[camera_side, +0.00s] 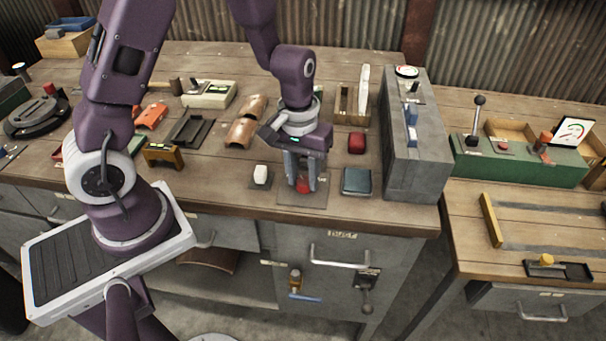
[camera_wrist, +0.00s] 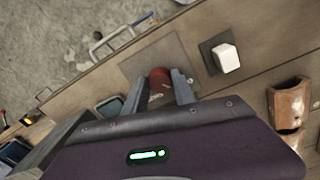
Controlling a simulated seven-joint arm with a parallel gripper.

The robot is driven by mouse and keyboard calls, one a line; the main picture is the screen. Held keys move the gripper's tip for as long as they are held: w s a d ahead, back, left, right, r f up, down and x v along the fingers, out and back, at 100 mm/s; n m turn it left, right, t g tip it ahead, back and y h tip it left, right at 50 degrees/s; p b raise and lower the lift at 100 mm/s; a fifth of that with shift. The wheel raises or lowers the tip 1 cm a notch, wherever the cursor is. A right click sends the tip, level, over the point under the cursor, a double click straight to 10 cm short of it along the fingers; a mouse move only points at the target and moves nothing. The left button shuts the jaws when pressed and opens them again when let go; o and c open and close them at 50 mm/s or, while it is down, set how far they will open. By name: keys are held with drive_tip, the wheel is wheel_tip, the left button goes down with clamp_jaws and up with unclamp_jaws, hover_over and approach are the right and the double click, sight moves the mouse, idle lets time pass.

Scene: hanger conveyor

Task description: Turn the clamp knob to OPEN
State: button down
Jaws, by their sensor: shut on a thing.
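A red knob (camera_side: 303,187) stands on a flat grey-brown plate (camera_side: 318,199) near the front edge of the bench. I take it as the clamp knob. My gripper (camera_side: 302,181) points straight down, with its two fingers on either side of the knob and shut on it. In the wrist view the red knob (camera_wrist: 159,76) shows between the fingertips (camera_wrist: 160,86). Its lower part and much of its sides are hidden by the fingers. I cannot read any OPEN mark or tell which way the knob is turned.
A white block-like switch (camera_side: 261,174) on a dark plate is just left of the gripper. A dark teal box (camera_side: 356,181) and a red block (camera_side: 356,143) are to the right. A tall grey cabinet (camera_side: 412,160) stands further right. Curved copper-coloured pieces (camera_side: 241,134) lie behind left.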

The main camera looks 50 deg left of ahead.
sight(302, 180)
drive_tip(key=shift+n, duration=0.6)
drive_tip(key=c, duration=1)
unclamp_jaws()
drive_tip(key=shift+c, duration=0.2)
wheel_tip(302, 180, up, 7)
drive_tip(key=shift+s+a+r, duration=0.1)
drive_tip(key=shift+a, duration=0.05)
